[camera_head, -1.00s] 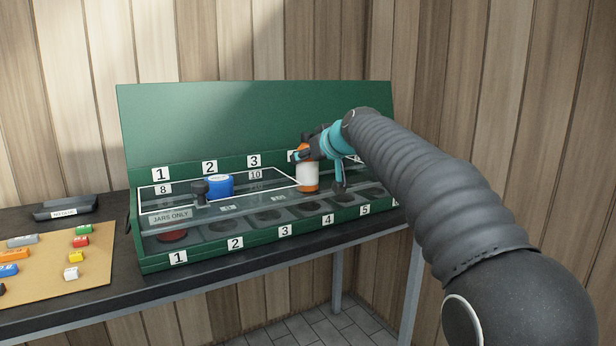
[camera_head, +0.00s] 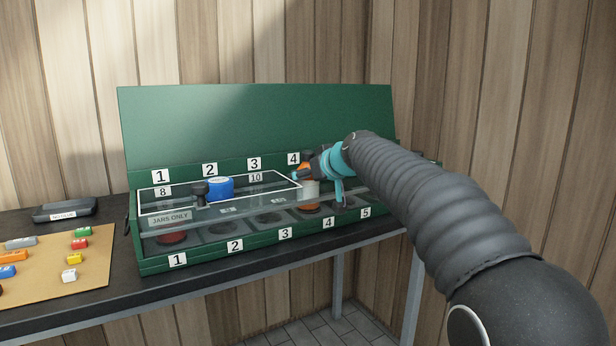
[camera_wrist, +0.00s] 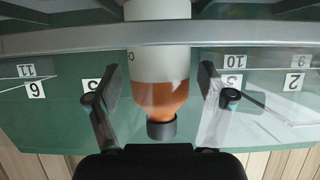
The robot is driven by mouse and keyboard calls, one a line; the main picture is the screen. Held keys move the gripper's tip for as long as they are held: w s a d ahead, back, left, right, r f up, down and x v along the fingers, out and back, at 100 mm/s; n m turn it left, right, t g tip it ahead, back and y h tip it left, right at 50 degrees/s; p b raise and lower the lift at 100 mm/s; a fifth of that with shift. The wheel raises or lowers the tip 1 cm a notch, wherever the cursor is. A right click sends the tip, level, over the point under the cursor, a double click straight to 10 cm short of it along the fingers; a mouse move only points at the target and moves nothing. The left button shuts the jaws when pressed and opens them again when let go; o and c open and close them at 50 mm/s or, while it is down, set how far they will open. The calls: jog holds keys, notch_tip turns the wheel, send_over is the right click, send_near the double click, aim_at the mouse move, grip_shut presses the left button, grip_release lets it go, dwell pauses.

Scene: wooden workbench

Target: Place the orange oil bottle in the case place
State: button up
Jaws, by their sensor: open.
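The orange oil bottle (camera_head: 310,191), with a white label, stands upright in the green case (camera_head: 158,264). Its base is at the front-row hole by the front label 4, partly behind the clear panel. In the wrist view the bottle (camera_wrist: 158,97) shows its orange shoulder and dark cap between my two fingers. My gripper (camera_wrist: 160,82) is open around the bottle, with a visible gap on each side. In the head view my gripper (camera_head: 303,172) is at the bottle's upper part and hides its top.
A blue-lidded jar (camera_head: 220,188) stands in the framed section at left, with a dark knob (camera_head: 200,192) beside it. A red object (camera_head: 173,236) is at front hole 1. Several coloured blocks lie on a tan board (camera_head: 45,270). A black tray (camera_head: 64,210) is behind it.

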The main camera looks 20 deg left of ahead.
jog(key=shift+r, duration=0.1)
jog(key=b+v, duration=0.1)
jog(key=v, duration=1.1)
jog(key=shift+b, duration=0.3)
jog(key=s+d+f+m+h, duration=0.25)
jog(key=s+d+f, duration=0.35)
jog(key=d, duration=0.4)
jog(key=s+d+f+m+h, duration=0.2)
jog(key=s+d+f+h, duration=0.15)
jog(key=s+d, duration=0.5)
jog(key=s+d+f+m+g+h, duration=0.2)
jog(key=s+d+f+m, duration=0.3)
jog(key=s+d+f, duration=1.1)
jog(key=s+f+h, duration=0.1)
jog(key=s+f, duration=0.2)
jog(key=shift+s+g+h, duration=0.2)
jog(key=shift+g+h, duration=0.1)
jog(key=shift+h, duration=0.1)
